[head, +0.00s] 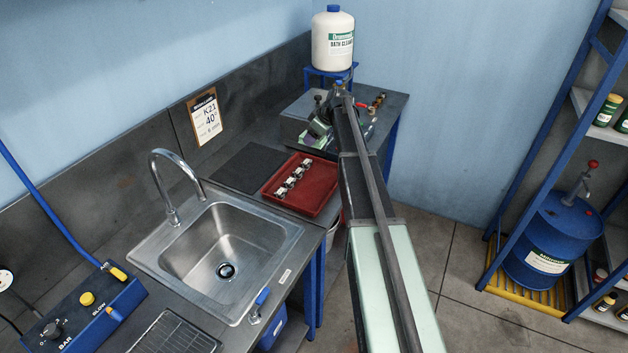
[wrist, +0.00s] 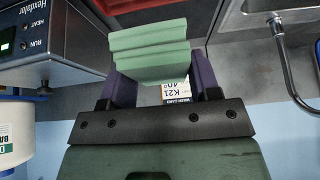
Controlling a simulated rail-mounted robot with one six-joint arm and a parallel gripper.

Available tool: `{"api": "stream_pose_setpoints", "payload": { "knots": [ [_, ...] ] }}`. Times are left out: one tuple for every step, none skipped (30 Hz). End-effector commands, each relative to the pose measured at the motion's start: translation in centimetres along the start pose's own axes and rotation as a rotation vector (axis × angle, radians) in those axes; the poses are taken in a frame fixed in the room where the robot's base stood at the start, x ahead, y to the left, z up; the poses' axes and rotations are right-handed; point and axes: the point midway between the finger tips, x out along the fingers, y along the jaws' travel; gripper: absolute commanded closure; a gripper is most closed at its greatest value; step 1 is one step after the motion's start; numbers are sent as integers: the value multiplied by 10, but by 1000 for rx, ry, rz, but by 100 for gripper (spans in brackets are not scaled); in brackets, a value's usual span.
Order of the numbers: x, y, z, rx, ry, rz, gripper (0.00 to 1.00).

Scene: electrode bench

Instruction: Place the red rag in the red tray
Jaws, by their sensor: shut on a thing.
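My gripper (wrist: 153,72) is shut on a pale green, layered, folded thing (wrist: 150,45), which sits between its two dark purple fingers in the wrist view. I see no red rag apart from this; the held thing looks green, not red. In the head view, pale green (head: 320,128) shows at the end of my arm, by the back of the bench, but the fingers are hard to make out. The red tray (head: 322,205) lies on the bench right of the sink, nearer than my gripper. A row of several small metal pieces lies in it.
A sink (head: 222,250) with a tall faucet (head: 165,190) is at the left. A black mat (head: 250,166) lies beside the tray. A white bottle (head: 333,40) stands on a blue stand behind. A heater box (wrist: 45,45) is close in the wrist view.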

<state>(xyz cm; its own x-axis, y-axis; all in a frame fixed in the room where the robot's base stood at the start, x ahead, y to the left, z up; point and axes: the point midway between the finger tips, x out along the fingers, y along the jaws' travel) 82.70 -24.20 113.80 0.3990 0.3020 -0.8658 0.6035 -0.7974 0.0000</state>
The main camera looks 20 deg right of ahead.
Motion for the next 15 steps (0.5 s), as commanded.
{"api": "stream_pose_setpoints", "payload": {
  "knots": [
    [4,0,2,0,0,0,66],
    [8,0,5,-1,0,-1,66],
    [15,0,9,-1,0,-1,66],
    [22,0,13,-1,0,-1,66],
    [30,0,17,-1,0,-1,66],
    [41,0,24,-1,0,-1,66],
    [51,0,30,-1,0,-1,66],
    [61,0,35,-2,0,-1,66],
    [74,0,43,-2,0,-1,66],
    [83,0,48,-2,0,-1,66],
    [92,0,53,-2,0,-1,66],
    [104,0,60,-2,0,-1,66],
    [112,0,65,-2,0,-1,66],
    [121,0,70,-2,0,-1,66],
    [130,0,75,-2,0,-1,66]
  ]
}}
